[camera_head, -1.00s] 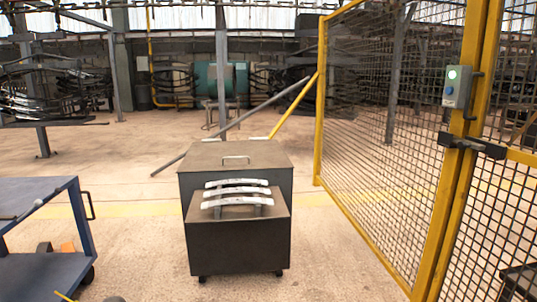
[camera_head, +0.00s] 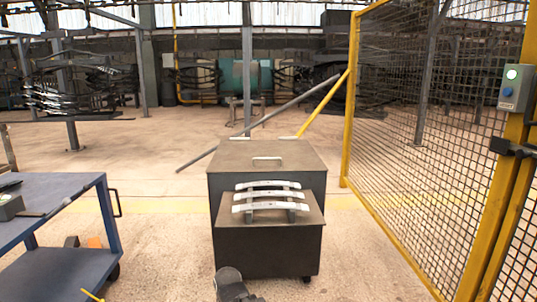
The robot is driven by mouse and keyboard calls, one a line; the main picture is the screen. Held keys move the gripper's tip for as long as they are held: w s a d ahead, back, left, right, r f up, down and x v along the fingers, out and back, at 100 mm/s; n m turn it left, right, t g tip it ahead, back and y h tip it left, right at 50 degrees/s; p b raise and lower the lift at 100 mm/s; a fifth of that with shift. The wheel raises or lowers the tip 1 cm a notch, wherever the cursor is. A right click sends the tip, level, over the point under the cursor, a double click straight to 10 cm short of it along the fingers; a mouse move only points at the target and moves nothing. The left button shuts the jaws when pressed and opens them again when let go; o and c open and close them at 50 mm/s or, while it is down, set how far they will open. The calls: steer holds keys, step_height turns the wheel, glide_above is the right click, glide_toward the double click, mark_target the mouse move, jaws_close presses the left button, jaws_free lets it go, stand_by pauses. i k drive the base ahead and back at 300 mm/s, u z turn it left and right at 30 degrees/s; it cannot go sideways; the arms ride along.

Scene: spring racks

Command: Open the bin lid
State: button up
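The bin (camera_head: 222,188) is a dark grey box standing on the floor at the middle of the view. Its flat lid (camera_head: 300,152) lies shut on top, with a thin pale bar handle (camera_head: 267,160) near the middle. A lower dark box on casters stands in front and hides most of the bin's front. A dark part at the bottom edge, below the lower box, looks like the end of my arm with my gripper (camera_head: 233,285). It is well short of the lid and apart from it. Its fingers are not clear.
The lower box (camera_head: 268,245) bears several curved silver leaf springs (camera_head: 270,195) on a rack. A blue cart (camera_head: 75,185) stands at the left. A yellow-framed mesh fence (camera_head: 430,140) with a button box (camera_head: 514,88) runs along the right. Open floor lies between.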

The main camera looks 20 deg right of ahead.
mark_target(285, 153)
steer(key=i, duration=0.9)
